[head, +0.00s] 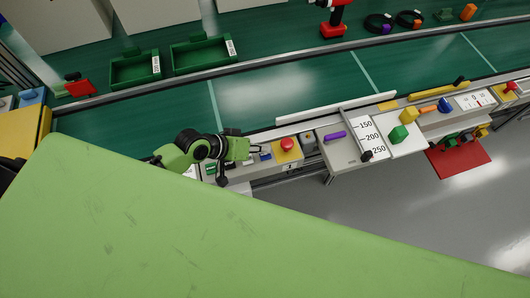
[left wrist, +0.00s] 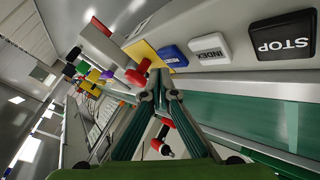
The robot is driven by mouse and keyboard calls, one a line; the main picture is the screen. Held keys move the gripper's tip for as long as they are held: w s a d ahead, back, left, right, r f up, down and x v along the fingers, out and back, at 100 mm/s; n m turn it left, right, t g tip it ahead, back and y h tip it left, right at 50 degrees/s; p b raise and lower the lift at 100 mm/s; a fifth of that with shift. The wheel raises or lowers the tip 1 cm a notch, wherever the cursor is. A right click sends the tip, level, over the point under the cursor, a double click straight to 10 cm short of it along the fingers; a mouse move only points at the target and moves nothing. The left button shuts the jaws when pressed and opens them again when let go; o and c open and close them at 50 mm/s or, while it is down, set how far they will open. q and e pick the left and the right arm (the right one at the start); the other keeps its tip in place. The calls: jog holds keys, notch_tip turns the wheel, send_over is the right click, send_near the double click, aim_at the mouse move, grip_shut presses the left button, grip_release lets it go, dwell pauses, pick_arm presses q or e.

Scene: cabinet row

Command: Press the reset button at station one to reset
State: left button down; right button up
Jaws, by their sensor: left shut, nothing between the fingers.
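A control panel with a row of buttons shows in the left wrist view: a blue button (left wrist: 173,55) with lettering too blurred to read surely, a white INDEX button (left wrist: 210,47), a black STOP button (left wrist: 282,36), and a red mushroom button (left wrist: 138,74) on a yellow plate (left wrist: 143,52). In the head view the red mushroom button (head: 287,145) sits beside the small blue button (head: 265,154). My left gripper (head: 246,148) is shut and empty at this panel. In the wrist view its fingertips (left wrist: 159,76) appear just in front of the blue button; I cannot tell whether they touch. My right gripper is out of view.
A green conveyor belt (head: 290,85) runs behind the panel, with green trays (head: 203,54) and a red drill (head: 333,20). Grey floor (head: 400,220) is clear in front.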

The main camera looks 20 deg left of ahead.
aim_at(263, 155)
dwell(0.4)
pick_arm(q)
jog(key=shift+f, duration=0.4)
jog(key=shift+f+b, duration=0.35)
jog(key=shift+f, duration=0.15)
dwell(0.5)
dwell(0.4)
jog(key=shift+r+p, duration=0.9)
jog(key=shift+p, duration=0.1)
notch_tip(263, 155, up, 5)
jog(key=p, duration=0.5)
